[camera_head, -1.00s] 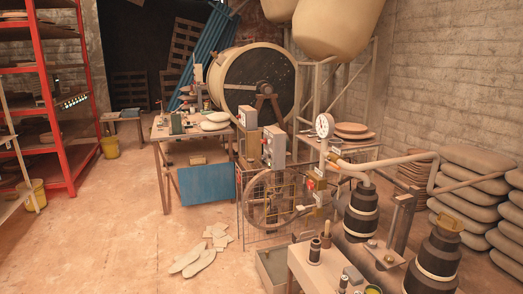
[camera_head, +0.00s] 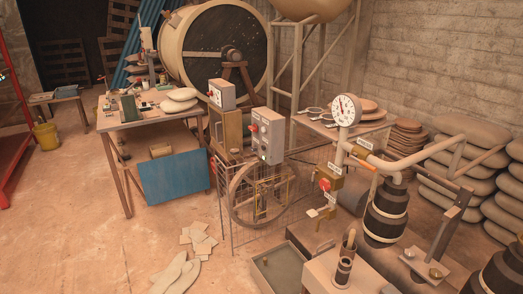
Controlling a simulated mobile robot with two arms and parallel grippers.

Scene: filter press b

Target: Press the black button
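A grey control box (camera_head: 268,136) stands above the wire cage in the middle. It has a red button, other small controls and a green light low on its front. A second grey box (camera_head: 222,94) with a small red control sits behind it to the left, on a tan cabinet. A yellow box (camera_head: 327,184) with a red knob is fixed near the pipe on the right. The controls are too small for me to tell which one is a black button. Neither of my grippers is in view.
A wire cage (camera_head: 283,197) encloses a large wheel under the grey box. A cluttered table (camera_head: 133,120) with a blue panel (camera_head: 172,178) stands left. A pressure gauge (camera_head: 345,109) and black pump cylinders (camera_head: 386,213) are at right. Open floor lies at lower left, with scattered scraps (camera_head: 199,241).

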